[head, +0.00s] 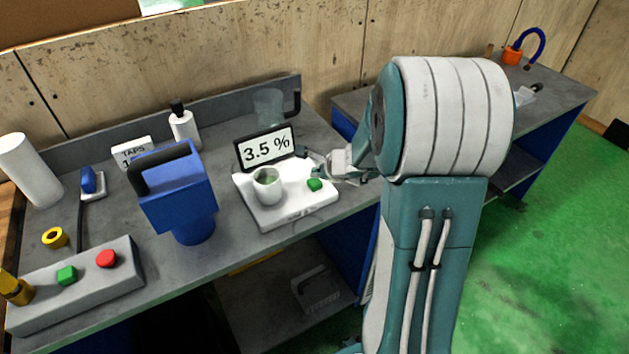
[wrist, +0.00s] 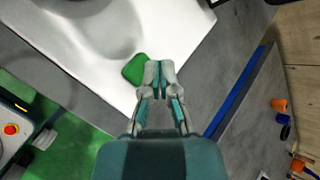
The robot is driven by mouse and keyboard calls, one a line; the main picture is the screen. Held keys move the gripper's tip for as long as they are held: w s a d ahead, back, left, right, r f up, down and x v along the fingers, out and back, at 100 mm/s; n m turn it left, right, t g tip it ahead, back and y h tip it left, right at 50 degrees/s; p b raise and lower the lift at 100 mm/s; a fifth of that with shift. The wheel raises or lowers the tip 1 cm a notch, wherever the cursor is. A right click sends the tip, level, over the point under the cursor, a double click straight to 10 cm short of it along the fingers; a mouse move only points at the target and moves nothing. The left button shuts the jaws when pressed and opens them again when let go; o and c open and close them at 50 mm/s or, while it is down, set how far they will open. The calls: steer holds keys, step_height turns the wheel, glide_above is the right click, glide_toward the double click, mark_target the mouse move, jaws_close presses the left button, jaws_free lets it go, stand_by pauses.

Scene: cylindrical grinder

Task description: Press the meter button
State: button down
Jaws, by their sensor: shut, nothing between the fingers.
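The meter (head: 290,207) is a white box on the grey workbench. Its display (head: 266,148) reads 3.5 %, and a cup (head: 267,184) sits on its top. The green meter button (head: 314,184) is at the right of the box's top. In the wrist view the button (wrist: 135,69) lies just left of the fingertips. My gripper (head: 322,166) is shut and empty, close to the button in the head view. In the wrist view my gripper (wrist: 158,66) shows its two fingers together over the meter's white top. I cannot tell whether a fingertip touches the button.
A blue jug-like container (head: 178,200) stands left of the meter. A grey control box (head: 78,285) has a green and a red button. A bottle (head: 184,127) and clear jug (head: 269,107) stand behind. A second bench (head: 560,85) is at right, with green floor between.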

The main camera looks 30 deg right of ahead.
mark_target(316, 182)
steer(key=shift+r, duration=2.5)
steer(key=s+a+r+n+g+y, duration=0.1)
steer(key=s+a+r+n, duration=0.35)
steer(key=a+n, duration=0.2)
steer(key=s+a+r+n+g, duration=0.1)
steer(key=s+a+r+n, duration=0.3)
steer(key=s+a+n, duration=0.25)
steer(key=s+a+r+n+g+h, duration=0.1)
steer(key=s+r+n+h, duration=0.1)
steer(key=s+n, duration=0.9)
steer(key=s+h, duration=0.1)
steer(key=s, duration=0.2)
steer(key=shift+a+r, duration=0.15)
steer(key=shift+a, duration=0.25)
